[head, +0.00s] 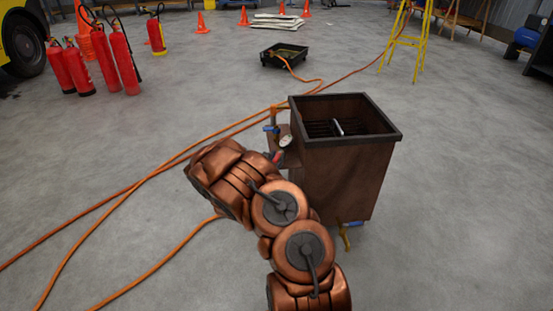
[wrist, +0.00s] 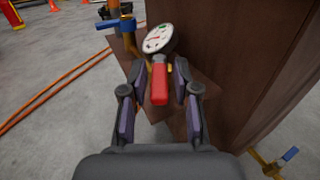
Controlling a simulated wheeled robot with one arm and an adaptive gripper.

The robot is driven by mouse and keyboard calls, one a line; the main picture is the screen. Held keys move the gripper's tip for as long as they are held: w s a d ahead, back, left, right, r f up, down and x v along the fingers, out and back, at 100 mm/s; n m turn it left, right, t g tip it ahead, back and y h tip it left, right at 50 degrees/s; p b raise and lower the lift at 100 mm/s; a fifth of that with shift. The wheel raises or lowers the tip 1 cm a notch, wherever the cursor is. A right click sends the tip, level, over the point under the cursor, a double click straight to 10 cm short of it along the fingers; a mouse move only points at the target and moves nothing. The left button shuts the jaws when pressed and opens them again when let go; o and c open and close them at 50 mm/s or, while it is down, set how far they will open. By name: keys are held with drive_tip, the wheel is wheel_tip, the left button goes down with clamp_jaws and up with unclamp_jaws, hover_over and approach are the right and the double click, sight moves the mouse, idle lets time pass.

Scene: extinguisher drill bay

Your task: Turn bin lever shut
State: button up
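The brown metal bin (head: 340,185) with a black rim stands right of centre in the head view; its side wall fills the right of the wrist view (wrist: 220,75). A red-handled lever (wrist: 159,84) sits on its pipework beside a round gauge (wrist: 158,38); the red also shows in the head view (head: 278,157). My gripper (wrist: 160,72) is open, with one finger on each side of the red handle and gaps showing. In the head view my arm hides the gripper. A blue-handled lever (wrist: 116,23) is at upper left, another (wrist: 290,154) low at right.
Orange hoses (head: 160,168) run over the floor at left, up to a black tray (head: 284,55). Red extinguishers (head: 122,60) stand at back left, a yellow stepladder (head: 405,45) at back right. The floor right of the bin is clear.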

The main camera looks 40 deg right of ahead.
clamp_jaws()
